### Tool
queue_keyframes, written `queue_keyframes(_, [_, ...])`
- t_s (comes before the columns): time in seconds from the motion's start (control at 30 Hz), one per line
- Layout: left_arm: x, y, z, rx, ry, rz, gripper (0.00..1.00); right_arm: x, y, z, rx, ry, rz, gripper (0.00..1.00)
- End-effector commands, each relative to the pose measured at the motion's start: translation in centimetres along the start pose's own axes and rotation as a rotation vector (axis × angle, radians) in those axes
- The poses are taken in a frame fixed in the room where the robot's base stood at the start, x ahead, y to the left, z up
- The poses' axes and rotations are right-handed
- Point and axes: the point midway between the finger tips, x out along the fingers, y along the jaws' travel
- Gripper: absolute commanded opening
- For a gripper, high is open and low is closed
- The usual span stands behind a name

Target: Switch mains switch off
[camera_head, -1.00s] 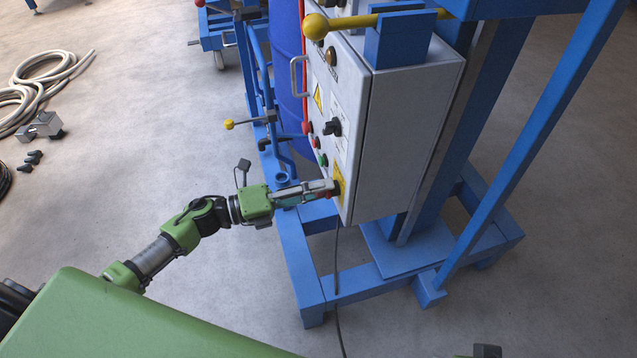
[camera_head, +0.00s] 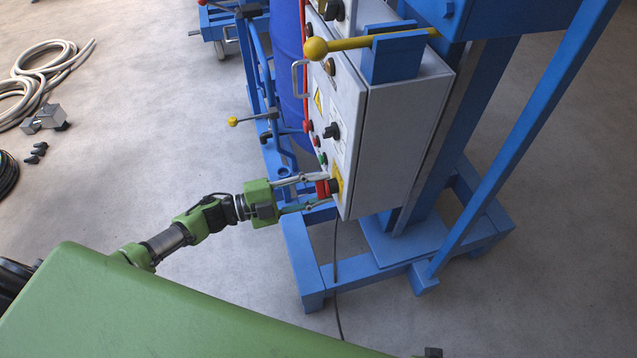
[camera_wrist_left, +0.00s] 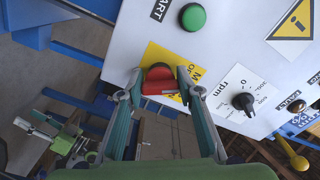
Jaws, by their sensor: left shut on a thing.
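The mains switch (camera_head: 321,188) is a red rotary knob on a yellow plate (camera_head: 341,175), low on the front of the grey control cabinet (camera_head: 398,140). In the left wrist view the red knob (camera_wrist_left: 160,79) sits between the fingertips, on its yellow plate (camera_wrist_left: 158,54). My left gripper (camera_head: 327,189) reaches it from the left, one finger on each side, and is shut on the knob. Both fingers also show in the left wrist view (camera_wrist_left: 160,75). The lettering on the plate is partly covered by a finger.
A green START button (camera_wrist_left: 193,17) and a black rpm dial (camera_wrist_left: 243,102) are close to the switch. A yellow-knobbed lever (camera_head: 316,48) crosses above the cabinet. The blue frame (camera_head: 312,270) stands below. A cable (camera_head: 336,255) hangs under the cabinet.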

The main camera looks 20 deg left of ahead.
Motion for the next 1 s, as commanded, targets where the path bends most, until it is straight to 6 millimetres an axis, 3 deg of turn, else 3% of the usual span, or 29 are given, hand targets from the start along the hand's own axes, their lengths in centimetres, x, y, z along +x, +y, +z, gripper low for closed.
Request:
queue_keyframes(0.43, [0.0, 0.1, 0.0, -0.225, -0.002, 0.001, 0.11, 2.6, -0.2, 2.8, -0.004, -0.021, -0.003, 0.40])
queue_keyframes(1.0, [0.0, 0.2, 0.1, -0.257, -0.002, 0.000, 0.11, 3.0, -0.2, 3.3, -0.005, -0.024, -0.002, 0.40])
